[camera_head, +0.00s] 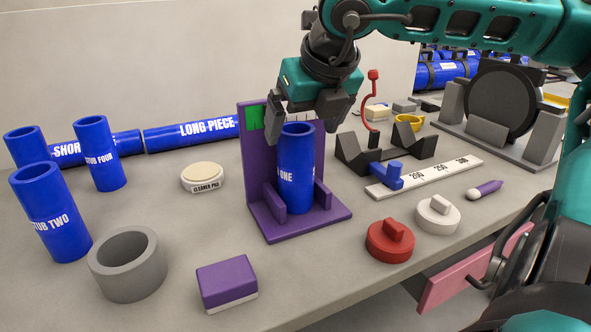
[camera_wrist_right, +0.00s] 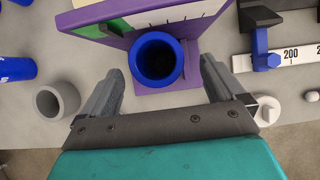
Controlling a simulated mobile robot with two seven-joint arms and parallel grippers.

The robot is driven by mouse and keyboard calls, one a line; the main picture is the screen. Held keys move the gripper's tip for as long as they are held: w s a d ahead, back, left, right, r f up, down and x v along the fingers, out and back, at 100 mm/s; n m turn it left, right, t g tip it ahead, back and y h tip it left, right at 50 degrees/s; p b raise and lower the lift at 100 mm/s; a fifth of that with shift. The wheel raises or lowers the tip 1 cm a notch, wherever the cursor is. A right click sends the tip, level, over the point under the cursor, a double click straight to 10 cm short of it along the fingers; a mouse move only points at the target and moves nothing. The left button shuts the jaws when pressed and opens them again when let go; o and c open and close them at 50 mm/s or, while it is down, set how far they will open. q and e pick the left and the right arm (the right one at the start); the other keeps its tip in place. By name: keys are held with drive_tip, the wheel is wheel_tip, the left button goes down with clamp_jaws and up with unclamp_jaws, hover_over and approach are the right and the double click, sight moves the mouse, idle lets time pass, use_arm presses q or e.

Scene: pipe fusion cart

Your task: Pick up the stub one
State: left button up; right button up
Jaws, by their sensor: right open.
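Stub one (camera_head: 297,180) is a blue tube standing upright in a purple stand (camera_head: 254,160) with a tall back plate and low side guides. Its label shows "ONE" in the head view. My right gripper (camera_head: 305,118) is open above and around the top of the stub. In the right wrist view the open end of stub one (camera_wrist_right: 158,60) lies between and a little beyond the two spread fingers (camera_wrist_right: 162,80). I see a gap on each side of it. My left gripper is in neither view.
Stub two (camera_head: 50,210), stub four (camera_head: 100,153) and a grey ring (camera_head: 127,263) stand to the left. A purple block (camera_head: 227,283) lies in front. Red (camera_head: 390,241) and white (camera_head: 438,214) knobbed caps sit to the right. A white ruler (camera_head: 425,178) lies behind them.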

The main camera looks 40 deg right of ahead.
sight(296, 169)
drive_tip(key=shift+w+d+f, duration=0.1)
drive_tip(key=shift+w+f, duration=0.2)
drive_tip(key=shift+f, duration=0.15)
drive_tip(key=x, duration=0.4)
drive_tip(key=shift+w+r, duration=0.1)
drive_tip(key=shift+w+f, duration=0.3)
drive_tip(key=shift+f, duration=0.15)
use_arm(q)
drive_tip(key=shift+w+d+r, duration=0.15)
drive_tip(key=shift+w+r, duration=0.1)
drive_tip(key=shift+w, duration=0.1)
use_arm(e)
drive_tip(key=c, duration=1.2)
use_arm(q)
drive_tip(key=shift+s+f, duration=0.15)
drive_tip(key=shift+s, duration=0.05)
use_arm(e)
drive_tip(key=shift+r, duration=0.15)
